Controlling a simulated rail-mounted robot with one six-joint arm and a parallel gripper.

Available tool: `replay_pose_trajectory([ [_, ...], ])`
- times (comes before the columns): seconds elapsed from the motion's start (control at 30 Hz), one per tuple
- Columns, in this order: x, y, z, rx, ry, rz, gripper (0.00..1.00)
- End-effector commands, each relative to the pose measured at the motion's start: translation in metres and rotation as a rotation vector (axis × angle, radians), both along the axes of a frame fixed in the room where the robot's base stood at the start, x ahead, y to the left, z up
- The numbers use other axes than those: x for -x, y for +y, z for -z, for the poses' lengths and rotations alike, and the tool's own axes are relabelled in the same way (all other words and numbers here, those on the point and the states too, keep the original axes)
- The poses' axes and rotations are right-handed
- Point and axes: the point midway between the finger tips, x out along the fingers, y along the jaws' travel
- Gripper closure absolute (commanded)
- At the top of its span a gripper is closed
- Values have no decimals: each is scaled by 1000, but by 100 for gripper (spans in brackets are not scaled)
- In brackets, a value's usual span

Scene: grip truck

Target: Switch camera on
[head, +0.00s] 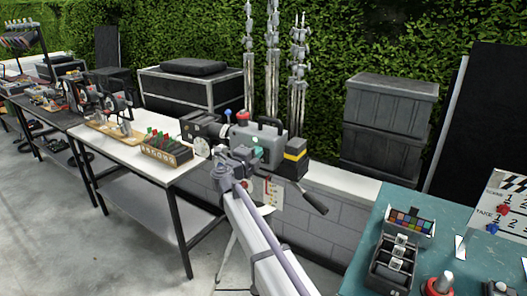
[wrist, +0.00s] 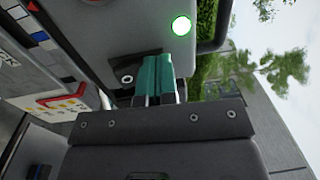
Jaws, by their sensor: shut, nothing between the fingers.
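The camera (head: 262,138) is a grey body with a top handle, standing by the low wall in the head view. In the wrist view its grey side panel (wrist: 130,30) fills the upper middle. A round button (wrist: 181,25) on that panel glows white with a green rim. My gripper (wrist: 154,58) shows teal fingers shut together, with nothing between them. The fingertips point at the panel, just below and left of the glowing button; whether they touch it I cannot tell. In the head view my gripper (head: 243,160) is at the camera's near side, its fingertips unclear.
A white-topped table (head: 130,150) with small gear stands left. A teal table (head: 370,235) with a colour chart (head: 410,220) and slate (head: 505,200) stands right. A yellow-banded black block (head: 294,158) is at the camera's right. Steel stands (head: 272,60) rise behind.

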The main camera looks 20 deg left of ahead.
Motion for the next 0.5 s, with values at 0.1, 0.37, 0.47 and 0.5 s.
replay_pose_trajectory([
  [0.1, 1, -2, 0, 1, 0, 4, 100],
  [0.37, 37, -2, -8, 2, -2, 12, 100],
  [0.47, 62, 4, -12, 2, -2, 11, 100],
  [0.5, 72, 6, -13, 2, -2, 12, 100],
])
